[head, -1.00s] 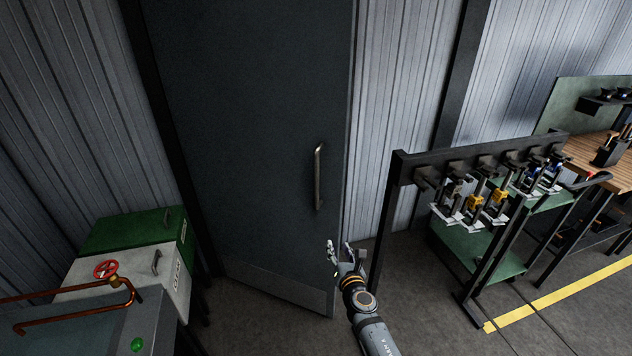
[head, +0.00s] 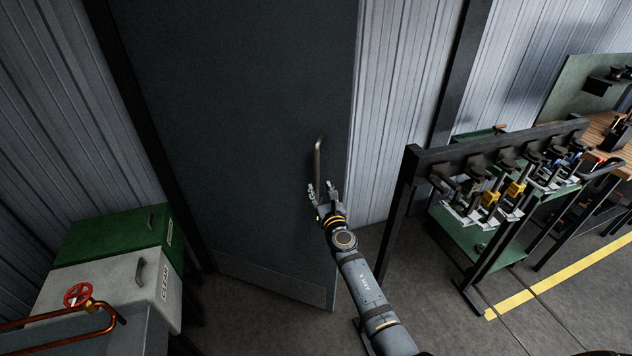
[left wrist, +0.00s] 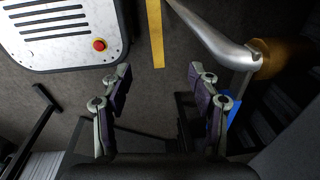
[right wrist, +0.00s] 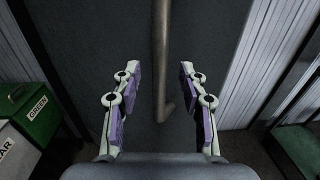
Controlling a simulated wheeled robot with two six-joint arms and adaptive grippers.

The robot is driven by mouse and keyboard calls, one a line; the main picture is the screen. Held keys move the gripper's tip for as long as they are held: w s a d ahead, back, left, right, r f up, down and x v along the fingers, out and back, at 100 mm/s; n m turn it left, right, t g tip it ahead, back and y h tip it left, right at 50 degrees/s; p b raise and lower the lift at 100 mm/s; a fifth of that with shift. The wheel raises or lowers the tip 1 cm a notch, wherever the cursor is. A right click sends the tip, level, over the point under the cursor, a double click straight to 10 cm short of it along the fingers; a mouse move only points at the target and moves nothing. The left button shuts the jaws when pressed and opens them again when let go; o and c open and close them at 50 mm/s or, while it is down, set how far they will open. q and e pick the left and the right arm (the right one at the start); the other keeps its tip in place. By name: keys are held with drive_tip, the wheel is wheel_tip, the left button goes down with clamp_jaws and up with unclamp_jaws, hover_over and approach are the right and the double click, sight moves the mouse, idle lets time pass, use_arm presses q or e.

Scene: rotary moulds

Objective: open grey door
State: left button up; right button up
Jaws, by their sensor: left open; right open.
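The grey door (head: 240,130) fills the middle of the head view and stands in its frame, with a pale kick plate at its foot. Its upright metal handle (head: 319,160) is near the door's right edge. My right gripper (head: 324,188) is open at the handle's lower part. In the right wrist view the handle (right wrist: 161,60) runs down between the spread fingers (right wrist: 158,90), which do not visibly touch it. My left gripper (left wrist: 160,85) is open and empty over the floor in the left wrist view. It is not in the head view.
A green bin (head: 112,232) and a white bin (head: 120,285) stand at the left, with a red valve wheel and copper pipe in front. A dark rack (head: 415,200) holding several clamps stands at the right. A yellow line (head: 545,287) marks the floor.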

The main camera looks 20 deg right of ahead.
sight(317, 182)
drive_tip(key=w, duration=0.1)
drive_tip(key=w+b, duration=0.1)
drive_tip(key=w, duration=0.1)
drive_tip(key=w+b, duration=0.1)
drive_tip(key=w, duration=0.1)
drive_tip(key=shift+w+d+f, duration=0.15)
drive_tip(key=shift+f, duration=0.2)
drive_tip(key=shift+w+r, duration=0.1)
drive_tip(key=shift+w, duration=0.2)
drive_tip(key=shift+w+r, duration=0.1)
drive_tip(key=shift+r, duration=0.1)
drive_tip(key=shift+c, duration=0.2)
drive_tip(key=c, duration=0.7)
clamp_jaws()
use_arm(q)
drive_tip(key=w+f, duration=0.2)
drive_tip(key=shift+w+d+f, duration=0.1)
drive_tip(key=shift+w+f, duration=0.25)
drive_tip(key=shift+f, duration=0.05)
drive_tip(key=shift+w, duration=0.1)
